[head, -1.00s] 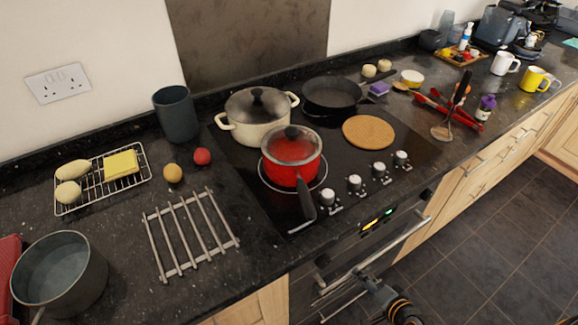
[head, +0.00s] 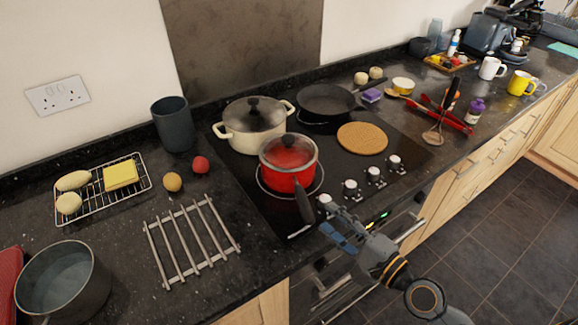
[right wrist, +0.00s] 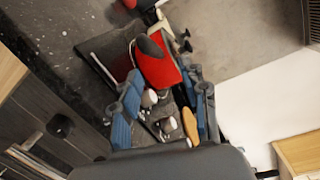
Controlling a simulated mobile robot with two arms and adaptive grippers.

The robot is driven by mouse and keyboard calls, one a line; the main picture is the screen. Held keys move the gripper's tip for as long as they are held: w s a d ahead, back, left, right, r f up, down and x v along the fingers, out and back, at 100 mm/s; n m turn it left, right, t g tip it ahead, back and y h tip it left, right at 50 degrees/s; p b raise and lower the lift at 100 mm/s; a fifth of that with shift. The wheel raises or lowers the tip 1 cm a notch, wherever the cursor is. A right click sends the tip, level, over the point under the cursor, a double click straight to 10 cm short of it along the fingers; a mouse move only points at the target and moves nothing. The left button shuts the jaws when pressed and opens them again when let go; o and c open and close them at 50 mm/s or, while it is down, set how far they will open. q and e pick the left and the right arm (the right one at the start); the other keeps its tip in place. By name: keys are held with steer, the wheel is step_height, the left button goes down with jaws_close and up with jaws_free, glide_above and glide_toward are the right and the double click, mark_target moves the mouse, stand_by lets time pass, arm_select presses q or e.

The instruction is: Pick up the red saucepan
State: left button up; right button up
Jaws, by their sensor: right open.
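The red saucepan (head: 287,179) with a glass lid stands on the front left burner of the black hob in the head view. Its dark handle (head: 305,206) points toward the counter's front edge. In the right wrist view, the red saucepan (right wrist: 158,65) shows ahead, beyond the two blue-padded fingers of the right gripper (right wrist: 166,112). My left gripper is not in view.
A cream pot (head: 250,140) stands just behind the saucepan, and a black frying pan (head: 327,102) is behind right. Control knobs (head: 351,188) line the hob's front right. A metal trivet (head: 192,243) lies to the left. A cork mat (head: 362,138) lies on the hob.

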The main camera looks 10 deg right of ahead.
mark_target(302, 194)
steer(key=p+x, duration=0.1)
steer(key=x, duration=0.3)
steer(key=shift+w+a+r, duration=0.1)
steer(key=shift+w+a, duration=0.05)
steer(key=shift+w, duration=0.2)
steer(key=shift+f+p+x, duration=0.15)
steer(key=shift+p+x, duration=0.1)
steer(key=shift+x, duration=0.75)
steer(key=shift+f+p+x, duration=0.15)
steer(key=shift+p+x, duration=0.15)
steer(key=shift+x, duration=0.75)
steer(key=shift+f+p+x, duration=0.2)
steer(key=shift+p+x, duration=0.05)
steer(key=shift+x, duration=0.75)
steer(key=shift+s, duration=0.1)
steer(key=shift+c, duration=0.2)
jaws_close()
steer(key=shift+r, duration=0.35)
